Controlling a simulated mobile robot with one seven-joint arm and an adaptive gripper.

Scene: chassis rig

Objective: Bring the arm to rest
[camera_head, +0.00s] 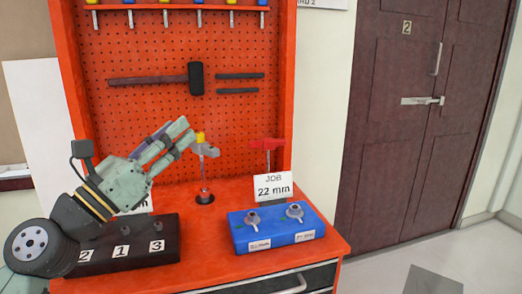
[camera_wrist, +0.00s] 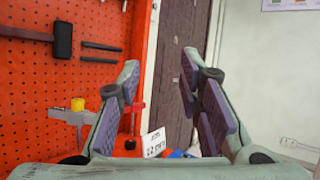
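My gripper (camera_head: 182,132) reaches up and to the right in front of the pegboard in the head view. In the wrist view its two padded fingers stand wide apart, with nothing between the tips (camera_wrist: 160,72). A grey tool with a yellow top (camera_head: 201,138) stands upright on the bench just beyond the fingertips in the head view. In the wrist view the yellow-topped tool (camera_wrist: 77,104) is left of the left finger. I cannot tell how close it is to the fingers.
The orange bench (camera_head: 190,275) carries a numbered black block (camera_head: 120,262), a blue block (camera_head: 285,245) with two grey pieces, a red tool (camera_head: 267,144) and a "22 mm" job card (camera_head: 273,187). A hammer (camera_head: 195,78) hangs on the pegboard (camera_head: 230,120). Open floor lies right.

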